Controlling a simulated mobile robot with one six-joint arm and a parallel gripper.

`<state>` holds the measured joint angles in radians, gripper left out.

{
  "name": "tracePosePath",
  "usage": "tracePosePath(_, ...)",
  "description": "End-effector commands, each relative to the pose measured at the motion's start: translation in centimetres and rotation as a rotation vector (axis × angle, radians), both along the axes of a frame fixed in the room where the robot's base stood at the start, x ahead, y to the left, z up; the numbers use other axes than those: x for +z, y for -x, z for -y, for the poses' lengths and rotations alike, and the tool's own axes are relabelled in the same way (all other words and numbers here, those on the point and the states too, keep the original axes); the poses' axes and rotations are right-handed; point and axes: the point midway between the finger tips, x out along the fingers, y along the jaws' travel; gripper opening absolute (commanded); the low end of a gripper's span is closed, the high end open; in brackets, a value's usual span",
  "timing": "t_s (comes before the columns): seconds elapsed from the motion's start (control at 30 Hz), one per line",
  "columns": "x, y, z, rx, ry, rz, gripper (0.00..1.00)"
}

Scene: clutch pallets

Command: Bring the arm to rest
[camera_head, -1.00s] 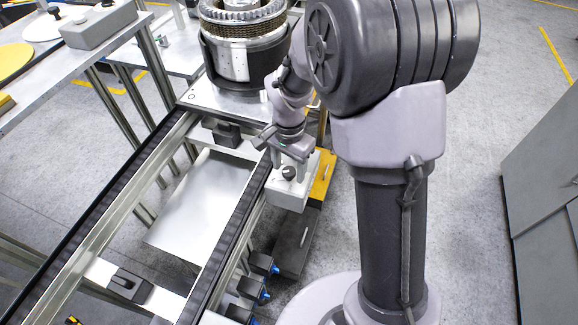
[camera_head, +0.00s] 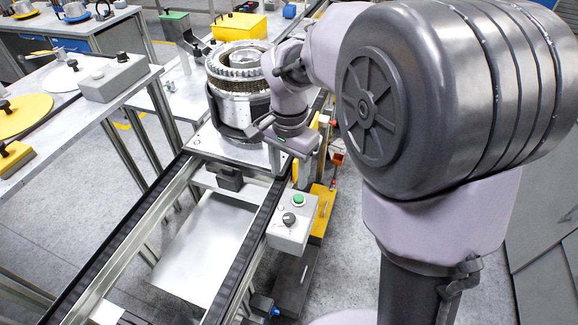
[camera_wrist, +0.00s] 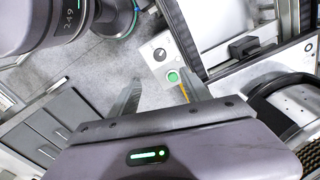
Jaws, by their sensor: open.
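My gripper (camera_wrist: 160,90) is open, with its two fingers spread and nothing between them in the wrist view. In the head view my gripper (camera_head: 276,148) is above and behind a white control box (camera_head: 288,238), apart from it; its fingers are hard to make out there. The box has a green button (camera_head: 299,199) and a dark knob (camera_head: 288,218) on top. In the wrist view the green button (camera_wrist: 173,76) and knob (camera_wrist: 159,54) show past the fingertips. My arm is bent, with its large dark joint filling the right of the head view.
A round toothed clutch stack (camera_head: 238,75) stands on the conveyor's end plate, close left of my gripper. The conveyor rail (camera_head: 110,240) runs to the front left. A side table (camera_head: 60,120) stands at left. Grey cabinets (camera_head: 545,240) stand at right. Open floor lies between.

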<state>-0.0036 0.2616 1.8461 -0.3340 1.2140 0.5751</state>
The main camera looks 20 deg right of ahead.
Motion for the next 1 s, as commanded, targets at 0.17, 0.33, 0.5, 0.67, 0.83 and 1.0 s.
tracePosePath(0.17, -0.1, 0.0, 0.0, 0.0, 0.0, 0.0, 0.56)
tracePosePath(0.33, -0.1, 0.0, 0.0, 0.0, 0.0, 0.0, 0.56)
tracePosePath(0.5, 1.5, 3.4, -0.7, 0.094, -0.03, 0.103, 0.56)
tracePosePath(0.67, 1.9, 11.8, -2.3, 0.309, -0.058, 0.327, 0.56)
tracePosePath(0.83, 0.0, 17.5, -3.5, 0.47, -0.042, 0.503, 0.56)
tracePosePath(1.0, -0.6, 18.8, -3.8, 0.514, -0.033, 0.55, 0.56)
